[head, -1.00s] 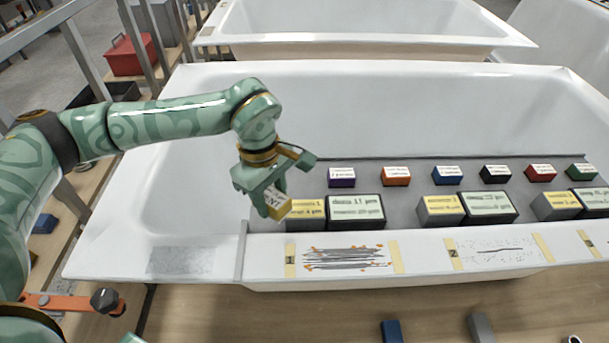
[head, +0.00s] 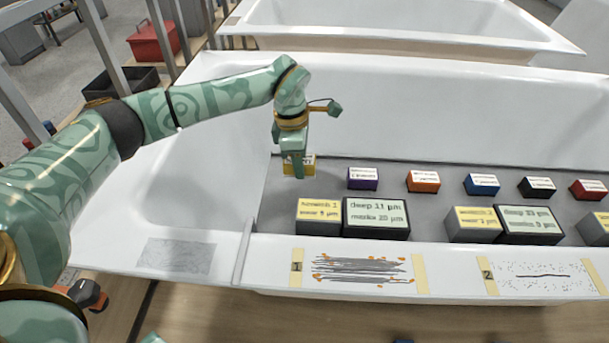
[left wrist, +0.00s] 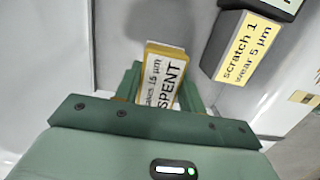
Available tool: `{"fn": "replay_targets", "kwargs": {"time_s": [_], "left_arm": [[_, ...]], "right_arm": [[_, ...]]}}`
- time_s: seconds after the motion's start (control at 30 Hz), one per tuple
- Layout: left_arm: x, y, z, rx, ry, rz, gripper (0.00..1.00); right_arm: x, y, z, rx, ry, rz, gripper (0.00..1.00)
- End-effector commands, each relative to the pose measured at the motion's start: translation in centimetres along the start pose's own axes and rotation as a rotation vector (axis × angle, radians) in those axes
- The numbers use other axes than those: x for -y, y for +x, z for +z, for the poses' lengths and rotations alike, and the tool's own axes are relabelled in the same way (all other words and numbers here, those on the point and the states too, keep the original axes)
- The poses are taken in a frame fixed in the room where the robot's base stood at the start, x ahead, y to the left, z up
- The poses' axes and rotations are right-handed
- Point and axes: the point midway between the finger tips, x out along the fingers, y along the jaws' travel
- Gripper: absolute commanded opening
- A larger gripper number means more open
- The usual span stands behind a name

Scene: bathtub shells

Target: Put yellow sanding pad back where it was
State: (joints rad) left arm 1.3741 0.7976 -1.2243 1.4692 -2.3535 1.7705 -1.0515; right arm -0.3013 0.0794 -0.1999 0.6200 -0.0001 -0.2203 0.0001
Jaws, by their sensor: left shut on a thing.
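The yellow sanding pad (head: 308,163) has a white label and sits in my left gripper (head: 297,172), partly hidden behind its fingers. The gripper is shut on it at the left end of the row of coloured pads, left of the purple pad (head: 362,179). In the left wrist view the yellow pad (left wrist: 165,48) shows between the fingers, and its label reads "SPENT". I cannot tell whether the pad touches the grey mat (head: 285,213) or hangs just above it. My right gripper is not in view.
Orange (head: 423,182), blue (head: 482,185), black (head: 537,188) and red (head: 588,190) pads continue the row. In front stand a "scratch 1" block (head: 319,218) and a larger green-topped block (head: 376,218). The white tub's rim (head: 450,262) borders the mat.

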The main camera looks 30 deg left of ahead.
Motion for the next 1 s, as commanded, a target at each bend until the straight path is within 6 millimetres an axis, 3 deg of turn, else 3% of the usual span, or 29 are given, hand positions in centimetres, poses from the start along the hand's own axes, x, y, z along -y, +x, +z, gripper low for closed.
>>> {"fn": "replay_targets", "kwargs": {"time_s": [0.03, 0.27, 0.5, 0.67, 0.9, 0.93, 1.0], "left_arm": [[-0.6, 1.3, -0.1, -0.001, -0.003, -0.004, 0.15], [-1.9, 2.3, -0.2, 0.001, 0.001, 0.0, 0.15], [-2.5, 5.8, -0.7, -0.002, 0.0, -0.002, 0.15], [-2.5, 5.8, -0.7, 0.001, 0.001, 0.004, 0.15], [-2.5, 6.1, -0.7, 0.0, 0.001, 0.004, 0.15], [-2.5, 6.1, -0.7, 0.0, 0.001, 0.004, 0.48], [-2.5, 6.0, -0.7, 0.0, 0.001, 0.004, 0.61]], "right_arm": [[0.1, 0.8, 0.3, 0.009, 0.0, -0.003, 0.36], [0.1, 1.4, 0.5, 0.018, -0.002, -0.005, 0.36], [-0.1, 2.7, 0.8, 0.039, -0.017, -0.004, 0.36], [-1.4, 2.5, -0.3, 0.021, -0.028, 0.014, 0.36], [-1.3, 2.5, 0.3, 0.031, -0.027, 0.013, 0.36], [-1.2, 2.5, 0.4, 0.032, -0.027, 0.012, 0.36], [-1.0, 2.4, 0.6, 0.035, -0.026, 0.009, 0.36]]}}
